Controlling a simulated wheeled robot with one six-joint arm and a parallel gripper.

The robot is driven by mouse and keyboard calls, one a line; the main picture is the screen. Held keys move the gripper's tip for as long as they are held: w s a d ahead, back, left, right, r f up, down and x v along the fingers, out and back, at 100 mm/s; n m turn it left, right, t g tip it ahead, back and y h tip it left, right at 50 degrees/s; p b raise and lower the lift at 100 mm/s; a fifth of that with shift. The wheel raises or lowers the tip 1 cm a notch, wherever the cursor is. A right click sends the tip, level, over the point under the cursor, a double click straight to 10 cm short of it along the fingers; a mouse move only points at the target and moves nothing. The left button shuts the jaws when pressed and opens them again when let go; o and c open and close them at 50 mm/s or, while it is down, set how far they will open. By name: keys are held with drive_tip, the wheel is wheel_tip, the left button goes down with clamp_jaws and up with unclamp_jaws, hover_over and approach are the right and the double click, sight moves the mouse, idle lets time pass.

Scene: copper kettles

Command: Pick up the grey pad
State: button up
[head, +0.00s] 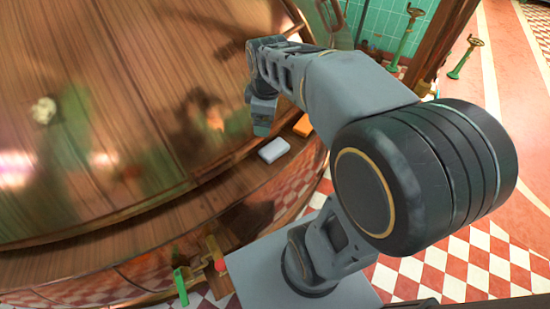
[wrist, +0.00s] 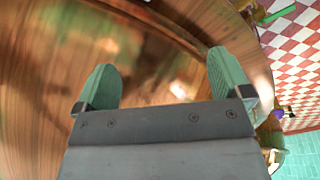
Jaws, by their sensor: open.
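The grey pad (head: 273,150) is a small, light grey block lying on the wooden ledge at the rim of the large round wooden top, in the head view. My gripper (head: 262,122) hangs over the wooden surface, just behind and slightly left of the pad in the picture. Its two green fingers also show in the wrist view (wrist: 160,62), spread apart with nothing between them. I cannot make out the pad in the wrist view.
An orange block (head: 303,126) lies on the same ledge, right of the pad. Green valve stands (head: 405,40) are at the back right. A checkered floor (head: 470,265) lies beyond the ledge.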

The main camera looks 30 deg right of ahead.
drive_tip(key=w+d+f+n+b, duration=0.2)
drive_tip(key=f+n, duration=0.1)
drive_tip(key=f, duration=0.1)
drive_tip(key=w+d+f+n+g+b, duration=0.1)
drive_tip(key=w+d+f+n+b, duration=0.1)
drive_tip(key=w+f+n, duration=0.1)
drive_tip(key=w+d+f+n+g+b, duration=0.1)
drive_tip(key=w+d+f+n+b, duration=0.1)
drive_tip(key=f, duration=0.4)
drive_tip(key=shift+w+d+n+b, duration=0.15)
drive_tip(key=shift+n+b, duration=0.15)
drive_tip(key=shift+n, duration=0.4)
drive_tip(key=b, duration=0.1)
hover_over(274, 148)
drive_tip(key=shift+n, duration=0.3)
wheel_tip(274, 148, down, 8)
drive_tip(key=shift+d+r, duration=0.1)
drive_tip(key=shift+r, duration=0.15)
drive_tip(key=shift+f+b, duration=0.4)
drive_tip(key=shift+f, duration=2.75)
drive_tip(key=shift+c, duration=0.3)
drive_tip(key=c, duration=0.9)
